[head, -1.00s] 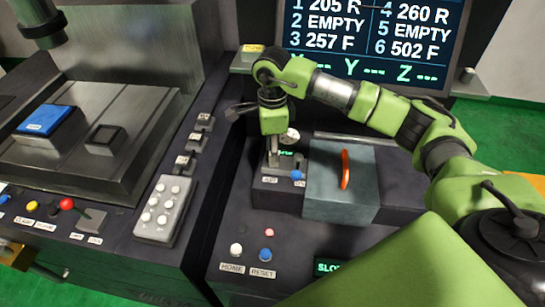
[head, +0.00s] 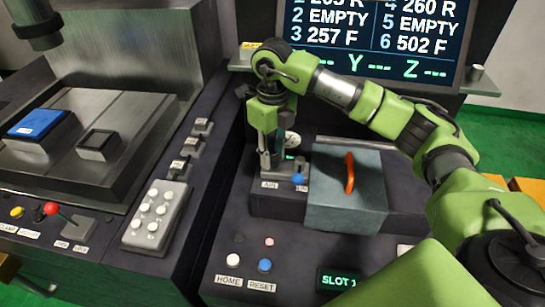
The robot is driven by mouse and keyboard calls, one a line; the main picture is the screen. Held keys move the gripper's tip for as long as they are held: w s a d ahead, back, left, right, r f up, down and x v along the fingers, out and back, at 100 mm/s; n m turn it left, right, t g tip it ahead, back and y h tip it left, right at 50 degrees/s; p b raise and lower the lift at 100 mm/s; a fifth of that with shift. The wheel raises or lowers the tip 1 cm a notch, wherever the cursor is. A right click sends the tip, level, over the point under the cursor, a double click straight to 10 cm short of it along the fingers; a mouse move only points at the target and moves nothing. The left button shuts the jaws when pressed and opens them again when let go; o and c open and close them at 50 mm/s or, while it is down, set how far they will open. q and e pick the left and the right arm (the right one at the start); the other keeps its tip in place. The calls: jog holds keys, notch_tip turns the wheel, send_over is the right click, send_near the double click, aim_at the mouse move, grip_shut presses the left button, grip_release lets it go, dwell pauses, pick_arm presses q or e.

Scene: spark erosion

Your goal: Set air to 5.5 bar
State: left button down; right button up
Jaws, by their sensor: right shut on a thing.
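My right gripper (head: 272,168) points down at the air unit (head: 280,205), a dark block on the console with an "AIR" label and a blue knob (head: 298,179). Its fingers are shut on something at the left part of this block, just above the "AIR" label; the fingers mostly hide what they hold. A small round white gauge (head: 292,139) shows partly behind the gripper, and its reading is too small to tell. A bit of green lit display shows beside the fingers. My left gripper is not in view.
A grey box with an orange handle (head: 350,172) stands right of the air unit. HOME and RESET buttons (head: 265,265) and a "SLOT 1" display (head: 338,281) lie in front. A keypad (head: 156,215) and a red-knobbed lever (head: 51,208) are at left. A screen (head: 370,40) stands behind.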

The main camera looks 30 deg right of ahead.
aim_at(273, 155)
jog(key=shift+m+b, duration=0.3)
jog(key=shift+m, duration=0.7)
jog(key=o, duration=1.1)
notch_tip(273, 155, up, 12)
jog(key=shift+r, duration=0.1)
